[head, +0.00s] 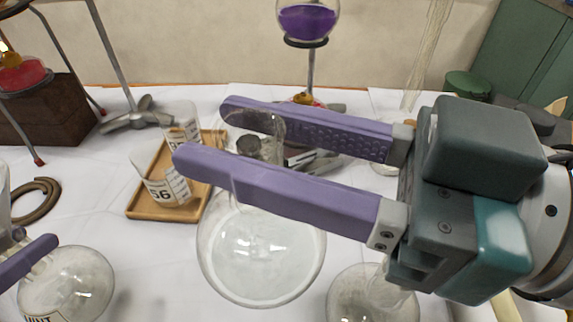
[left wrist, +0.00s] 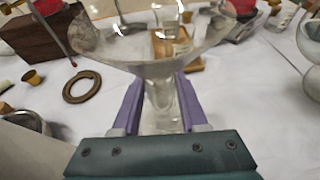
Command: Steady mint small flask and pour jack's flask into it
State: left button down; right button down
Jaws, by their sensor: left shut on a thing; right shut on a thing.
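The mint small flask (head: 65,285) is a clear round flask at the lower left of the head view, its label partly cut off by the frame edge. My left gripper (head: 36,247) is shut on its neck; in the left wrist view the glass neck sits between the purple fingers (left wrist: 160,105). A larger clear round flask (head: 262,260), apparently jack's flask, is in the middle of the head view. My right gripper (head: 212,135) is shut on its neck, with the bulb hanging below the fingers, roughly upright. No name shows on it, and its contents are hard to tell.
Another clear round flask (head: 370,298) is at the bottom, right of the held one. A wooden tray (head: 150,213) with labelled beakers lies behind. A purple-filled flask (head: 308,22) is on a stand at the back. A brown ring (head: 38,200) lies at left.

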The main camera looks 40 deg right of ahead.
jog(key=d+r+x, duration=0.1)
jog(key=x, duration=2.2)
jog(key=s+a+n, duration=0.1)
jog(key=a+n, duration=0.1)
jog(key=n, duration=0.2)
jog(key=s+a+f+n, duration=0.1)
jog(key=a+n, duration=0.1)
jog(key=n, duration=0.2)
jog(key=s+a+n, duration=0.1)
jog(key=a+n, duration=0.1)
jog(key=n, duration=0.2)
jog(key=shift+f+n+y, duration=0.3)
jog(key=shift+n, duration=0.1)
jog(key=n, duration=0.3)
jog(key=s+a+n, duration=0.1)
jog(key=shift+f, duration=0.4)
jog(key=shift+r+n, duration=0.15)
jog(key=shift+n, duration=0.65)
